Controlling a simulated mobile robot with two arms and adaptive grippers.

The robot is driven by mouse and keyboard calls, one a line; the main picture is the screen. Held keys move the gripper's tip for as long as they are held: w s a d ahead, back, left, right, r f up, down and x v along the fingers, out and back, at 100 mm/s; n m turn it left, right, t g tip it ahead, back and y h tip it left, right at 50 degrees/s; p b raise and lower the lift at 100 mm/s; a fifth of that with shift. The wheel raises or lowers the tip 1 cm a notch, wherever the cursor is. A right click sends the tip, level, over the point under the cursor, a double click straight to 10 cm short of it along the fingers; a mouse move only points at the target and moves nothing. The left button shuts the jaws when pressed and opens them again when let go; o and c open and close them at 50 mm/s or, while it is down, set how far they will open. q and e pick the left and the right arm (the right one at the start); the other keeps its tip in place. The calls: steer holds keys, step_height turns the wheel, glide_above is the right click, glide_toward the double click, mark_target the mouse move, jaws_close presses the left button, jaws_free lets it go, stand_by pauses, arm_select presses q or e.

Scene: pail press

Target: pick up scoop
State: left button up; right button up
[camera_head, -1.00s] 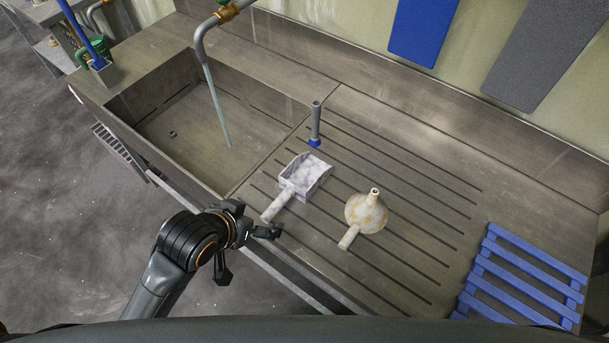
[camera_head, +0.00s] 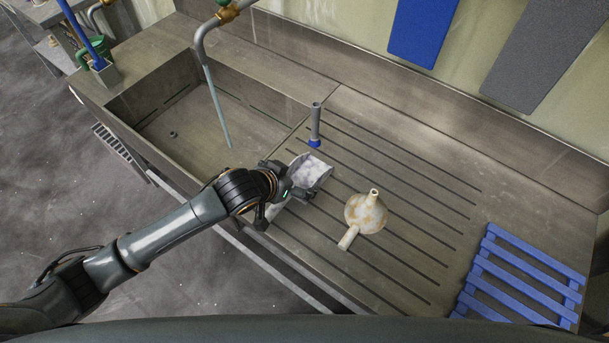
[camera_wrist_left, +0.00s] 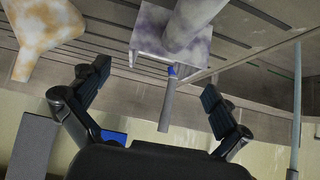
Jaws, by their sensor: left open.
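The scoop, white with purplish mottling (camera_head: 312,168), lies on the ribbed drainboard near the sink's right edge. My left gripper (camera_head: 284,206) is open above its handle end; the arm hides most of the handle in the head view. In the left wrist view, the scoop's handle (camera_wrist_left: 190,22) points toward the camera at the top, between the lines of the two spread fingers (camera_wrist_left: 160,98). The fingers look apart from it, and nothing is held. My right gripper is not in view.
A stained cream funnel (camera_head: 366,213) lies just right of the scoop. The sink basin (camera_head: 190,125) is left, with a tap spout above. A blue slatted rack (camera_head: 520,275) lies at right.

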mark_target(304, 174)
arm_select(q)
steer(key=shift+p+x, duration=0.55)
steer(key=shift+x, duration=2.7)
steer(key=shift+a, duration=0.1)
steer(key=c, duration=1.1)
steer(key=shift+c, duration=0.2)
steer(key=shift+r, duration=0.1)
